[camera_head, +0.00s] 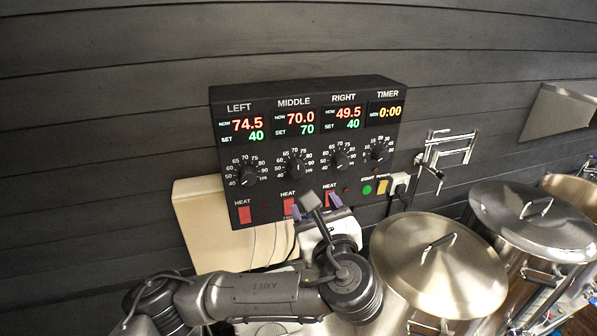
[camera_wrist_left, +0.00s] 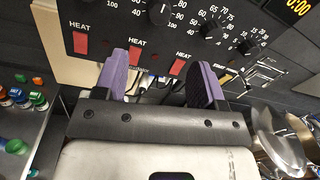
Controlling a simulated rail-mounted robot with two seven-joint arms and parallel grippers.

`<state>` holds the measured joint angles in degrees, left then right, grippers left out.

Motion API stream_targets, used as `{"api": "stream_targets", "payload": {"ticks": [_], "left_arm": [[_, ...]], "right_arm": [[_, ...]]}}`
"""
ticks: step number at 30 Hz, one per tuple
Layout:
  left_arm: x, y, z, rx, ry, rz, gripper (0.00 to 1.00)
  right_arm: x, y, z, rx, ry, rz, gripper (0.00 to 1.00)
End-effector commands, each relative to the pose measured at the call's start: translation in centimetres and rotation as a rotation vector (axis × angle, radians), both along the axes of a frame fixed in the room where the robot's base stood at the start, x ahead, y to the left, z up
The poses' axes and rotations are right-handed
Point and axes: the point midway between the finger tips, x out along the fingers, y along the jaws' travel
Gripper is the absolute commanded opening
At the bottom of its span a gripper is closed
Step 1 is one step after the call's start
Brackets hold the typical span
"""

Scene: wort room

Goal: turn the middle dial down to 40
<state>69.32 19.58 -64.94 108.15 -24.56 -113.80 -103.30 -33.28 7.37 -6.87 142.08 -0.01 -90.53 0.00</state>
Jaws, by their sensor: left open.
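The black control box (camera_head: 330,100) on the wall has several dials in a row. The middle dial (camera_head: 294,168) is a black knob pointing up near 70. The middle display (camera_head: 294,123) reads NOW 70.0 and SET 70. In the left wrist view the middle dial (camera_wrist_left: 160,12) is at the top edge, partly cut off. My left gripper (camera_head: 315,206) is open and empty, its purple fingers below the middle and right dials, near the red heat switches. In the left wrist view the gripper (camera_wrist_left: 161,80) has its fingers spread below the dial, apart from it.
The left dial (camera_head: 244,173) and right dial (camera_head: 339,158) flank it; both their displays show SET 40. Red heat switches (camera_head: 245,214) sit under the dials. A timer dial (camera_head: 378,152) is at the right. Lidded steel pots (camera_head: 445,262) stand at the lower right.

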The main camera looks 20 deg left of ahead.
Motion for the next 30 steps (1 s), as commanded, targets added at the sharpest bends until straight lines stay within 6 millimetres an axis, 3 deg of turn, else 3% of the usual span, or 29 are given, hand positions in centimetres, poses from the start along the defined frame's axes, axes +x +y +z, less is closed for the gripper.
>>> {"api": "stream_targets", "payload": {"ticks": [18,30], "left_arm": [[8.5,5.9,0.3,-0.001,0.001,0.003,0.64],[10.7,7.3,0.0,-0.002,0.000,0.000,0.64]], "right_arm": [[0.1,0.3,4.4,0.012,-0.001,-0.008,0.00],[0.1,0.3,5.2,0.011,-0.001,-0.007,0.00]]}}
